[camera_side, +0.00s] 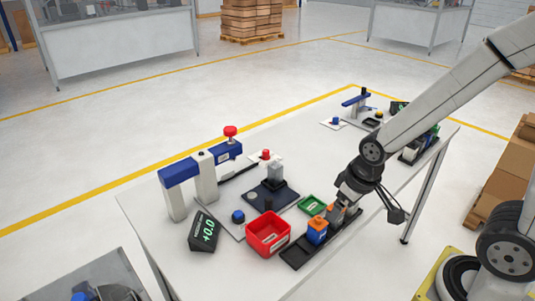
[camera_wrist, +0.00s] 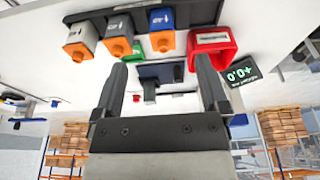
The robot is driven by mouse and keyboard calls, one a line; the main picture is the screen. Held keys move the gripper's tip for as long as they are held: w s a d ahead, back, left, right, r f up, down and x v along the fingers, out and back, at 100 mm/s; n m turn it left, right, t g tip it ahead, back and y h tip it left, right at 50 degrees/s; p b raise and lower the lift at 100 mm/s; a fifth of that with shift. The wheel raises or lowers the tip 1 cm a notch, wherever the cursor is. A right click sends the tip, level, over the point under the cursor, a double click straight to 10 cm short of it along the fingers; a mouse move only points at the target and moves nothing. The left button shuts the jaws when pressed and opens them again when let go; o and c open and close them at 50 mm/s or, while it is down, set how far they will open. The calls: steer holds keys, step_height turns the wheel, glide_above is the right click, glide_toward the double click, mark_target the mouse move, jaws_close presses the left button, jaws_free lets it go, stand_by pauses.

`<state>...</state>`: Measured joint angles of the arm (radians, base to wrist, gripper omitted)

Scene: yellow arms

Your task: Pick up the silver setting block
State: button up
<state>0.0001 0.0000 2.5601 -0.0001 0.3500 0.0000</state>
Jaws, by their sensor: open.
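In the wrist view a black tray (camera_wrist: 212,12) holds a row of blocks with orange ends. The leftmost, a light grey block (camera_wrist: 82,36), looks like the silver setting block; beside it are a darker grey block (camera_wrist: 118,26) and a blue block (camera_wrist: 162,20). My gripper (camera_wrist: 162,72) is open with nothing between its fingertips. In the side view my gripper (camera_side: 348,197) is at the tray's far end, above or beside the grey blocks and partly hiding them. The blue block (camera_side: 317,228) stands clear of it. I cannot tell whether a finger touches a block.
A red bin (camera_side: 268,240) and a green tray (camera_side: 312,205) stand near the black tray. A display reading +0.0 (camera_side: 204,231), a blue-topped gauge stand (camera_side: 178,171) and a dark fixture (camera_side: 258,193) are to the left. A second station (camera_side: 357,100) is at the back.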

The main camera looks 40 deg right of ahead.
steer(key=shift+w, duration=0.1)
steer(key=m+g, duration=0.2)
steer(key=m, duration=1.5)
glide_above(275, 165)
steer(key=s, duration=0.1)
steer(key=shift+s+a+f, duration=0.1)
steer(key=shift+f, duration=0.35)
steer(key=shift+s+a+f, duration=0.1)
steer(key=shift+f, duration=0.3)
steer(key=shift+w+d+f+m+g, duration=0.25)
steer(key=shift+w+d+m+g, duration=0.05)
steer(key=shift+w+m, duration=0.3)
steer(key=shift+f, duration=3.9)
steer(key=shift+r, duration=0.1)
jaws_close()
